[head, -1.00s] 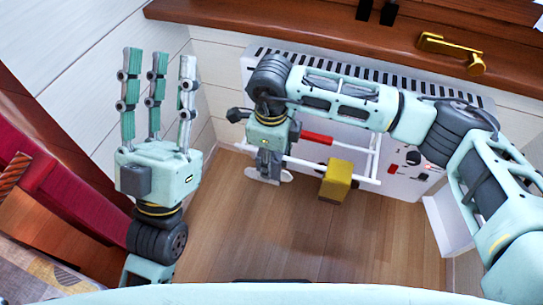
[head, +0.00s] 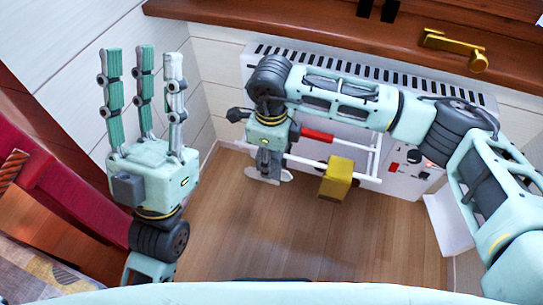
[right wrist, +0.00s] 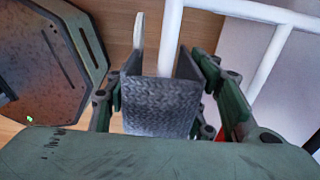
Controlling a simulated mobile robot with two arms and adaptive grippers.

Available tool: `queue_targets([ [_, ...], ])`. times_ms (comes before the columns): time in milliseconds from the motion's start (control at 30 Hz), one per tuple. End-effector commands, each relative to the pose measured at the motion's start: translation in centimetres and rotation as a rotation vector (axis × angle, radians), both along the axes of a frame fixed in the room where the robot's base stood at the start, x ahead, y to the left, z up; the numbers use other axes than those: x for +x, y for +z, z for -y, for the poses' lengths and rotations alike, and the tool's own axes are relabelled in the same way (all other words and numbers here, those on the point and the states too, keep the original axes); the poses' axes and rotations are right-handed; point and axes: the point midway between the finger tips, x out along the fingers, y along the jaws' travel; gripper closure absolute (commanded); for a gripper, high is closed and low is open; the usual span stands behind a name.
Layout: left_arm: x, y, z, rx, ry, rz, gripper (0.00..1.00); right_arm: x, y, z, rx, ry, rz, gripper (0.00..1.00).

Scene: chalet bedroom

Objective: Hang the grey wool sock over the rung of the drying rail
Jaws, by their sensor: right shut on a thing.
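My right gripper (head: 268,160) points down near the left end of the white drying rail (head: 362,177). In the right wrist view it is shut on the grey wool sock (right wrist: 160,105), a knitted dark grey piece between its fingers. White bars of the rail (right wrist: 170,40) show just beyond the sock there. I cannot tell whether the sock touches the rung. In the head view the sock is mostly hidden by the gripper. My left gripper (head: 143,85) is raised at the left, fingers up, spread apart and empty.
A yellow cloth (head: 337,178) hangs on the rail, and a red piece (head: 318,135) lies behind it. A white heater (head: 400,175) stands behind the rail under a wooden sill (head: 350,38). Red fabric (head: 70,195) is at the left. The wooden floor (head: 270,240) is clear.

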Motion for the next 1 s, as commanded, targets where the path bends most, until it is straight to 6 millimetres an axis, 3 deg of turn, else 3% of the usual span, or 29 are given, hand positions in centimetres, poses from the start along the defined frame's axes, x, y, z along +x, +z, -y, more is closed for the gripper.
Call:
queue_targets([
  [267, 0.0, 0.0, 0.0, 0.0, 0.0, 0.0, 0.65, 0.0, 0.0, 0.0, 0.0, 0.0, 0.0, 0.3],
  [667, 0.0, 0.0, 0.0, 0.0, 0.0, -0.001, 0.65, 0.0, 0.5, 0.0, 0.001, 0.0, 0.001, 0.29],
  [767, 0.0, 0.0, 0.0, 0.0, 0.0, -0.001, 0.65, 0.1, 1.7, -0.1, 0.002, 0.0, 0.003, 0.29],
  [1000, 0.0, 0.0, 0.0, 0.0, 0.0, -0.001, 0.65, 0.1, 6.8, 0.0, 0.001, 0.001, 0.004, 0.29],
])
